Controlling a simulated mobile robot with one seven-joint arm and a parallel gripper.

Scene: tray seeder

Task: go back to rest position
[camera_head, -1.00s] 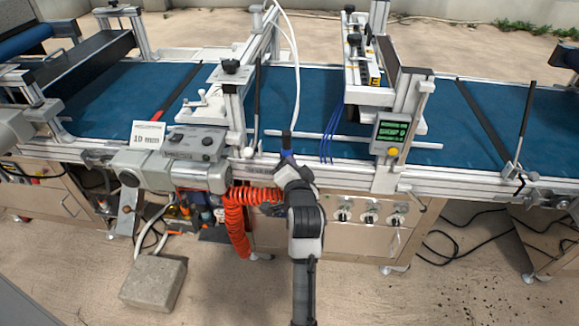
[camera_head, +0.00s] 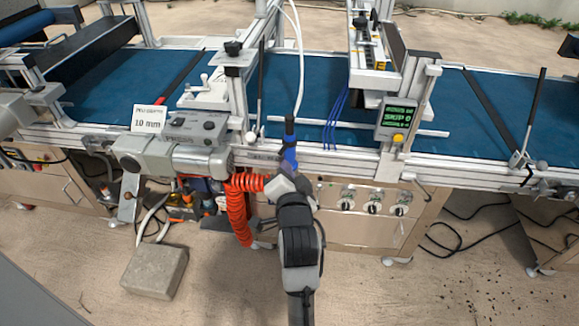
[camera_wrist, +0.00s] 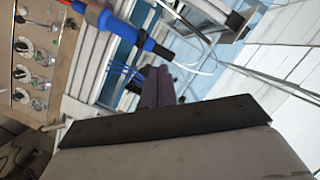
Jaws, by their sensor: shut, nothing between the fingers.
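My gripper (camera_head: 284,187) is in front of the machine's front rail, below the blue conveyor belt (camera_head: 284,85). In the wrist view its dark fingers (camera_wrist: 158,88) are together and empty.
A coiled orange hose (camera_head: 237,210) hangs close to the left of my gripper. A control panel with knobs (camera_head: 372,207) is to the right. A concrete block (camera_head: 155,271) lies on the floor at left. A green-lit display (camera_head: 399,114) stands above the rail. Floor at lower right is mostly clear.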

